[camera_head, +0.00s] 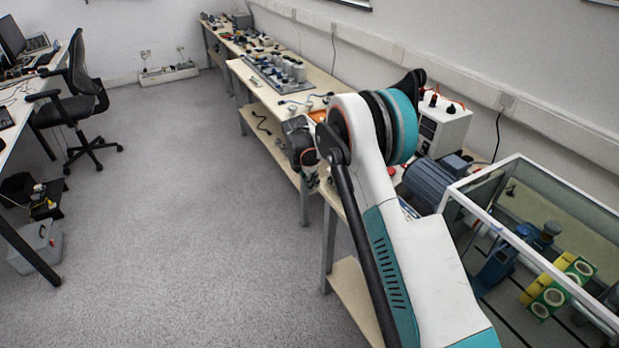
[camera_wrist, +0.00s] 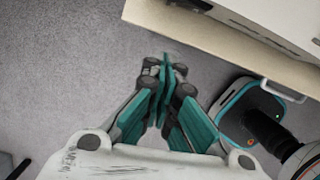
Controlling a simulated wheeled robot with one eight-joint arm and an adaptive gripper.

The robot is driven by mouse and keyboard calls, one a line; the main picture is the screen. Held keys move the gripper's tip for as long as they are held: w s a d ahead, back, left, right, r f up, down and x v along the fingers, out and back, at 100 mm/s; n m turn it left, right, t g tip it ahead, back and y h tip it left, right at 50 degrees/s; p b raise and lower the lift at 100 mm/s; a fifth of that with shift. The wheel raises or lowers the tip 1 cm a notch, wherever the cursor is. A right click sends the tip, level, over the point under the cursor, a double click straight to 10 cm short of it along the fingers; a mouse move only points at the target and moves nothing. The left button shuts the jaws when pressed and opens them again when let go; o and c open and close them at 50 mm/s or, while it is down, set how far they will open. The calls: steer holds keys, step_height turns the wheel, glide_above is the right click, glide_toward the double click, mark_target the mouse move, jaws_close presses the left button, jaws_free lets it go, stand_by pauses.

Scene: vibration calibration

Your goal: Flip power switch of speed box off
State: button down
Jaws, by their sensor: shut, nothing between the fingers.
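A white box (camera_head: 442,125) with dark knobs and red leads on top, which looks like the speed box, stands against the wall on the right-hand bench, partly hidden behind my arm. Its power switch cannot be made out. In the wrist view my gripper (camera_wrist: 167,65) is shut and empty, its teal fingers together over the grey floor, beside the bench edge. A pale box (camera_wrist: 280,18) sits on the bench at the upper right of that view, apart from the fingers; it may be the same box.
A grey motor (camera_head: 430,183) and a glass-walled case (camera_head: 535,255) with blue and yellow parts stand near my arm. The long bench (camera_head: 325,80) farther back carries several devices. A black chair (camera_head: 82,95) and desk are at the left. The floor between is open.

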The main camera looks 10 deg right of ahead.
mark_target(332, 183)
steer(key=shift+w+d+f+b, duration=0.2)
steer(key=shift+w+d, duration=0.1)
steer(key=shift+d, duration=0.35)
steer(key=shift+w+d+f+b, duration=0.2)
steer(key=shift+w+d, duration=0.1)
steer(key=shift+d, duration=0.3)
steer(key=shift+w+d+f+b, duration=0.2)
steer(key=shift+w+d, duration=0.1)
steer(key=shift+d, duration=0.35)
steer(key=shift+w+d, duration=0.1)
steer(key=shift+w+d, duration=0.2)
steer(key=shift+d, duration=0.05)
steer(key=shift+s, duration=0.2)
steer(key=shift+s+d, duration=0.15)
steer(key=shift+s, duration=0.45)
